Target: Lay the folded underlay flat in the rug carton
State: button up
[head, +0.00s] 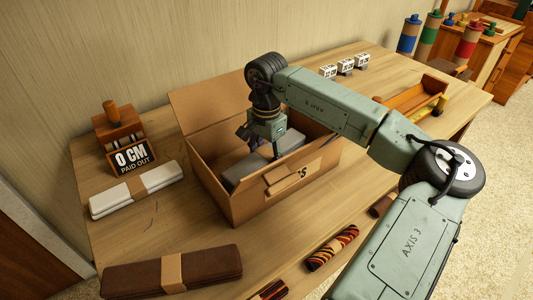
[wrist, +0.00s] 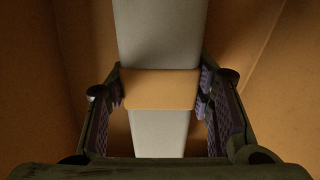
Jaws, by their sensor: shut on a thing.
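The folded underlay is a long grey bundle (head: 246,172) with a tan band (wrist: 160,89) round its middle. It lies lengthwise inside the open cardboard rug carton (head: 240,207), below the rim, and looks roughly level. My gripper (head: 255,147) reaches down into the carton and is shut on the underlay. In the wrist view its fingers (wrist: 160,100) sit on both sides of the band, and the grey ends (wrist: 160,35) stretch away above and below. The carton floor under the underlay is mostly hidden, so I cannot tell whether the underlay touches it.
A white banded bundle (head: 137,189) and a brown one (head: 172,269) lie left and front of the carton. Striped rolls (head: 332,247) lie at the front edge; a wooden tray (head: 415,98) and small white blocks (head: 345,66) are right.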

dwell(0.3)
jog(key=o, duration=1.5)
notch_tip(320, 180, up, 12)
dwell(1.0)
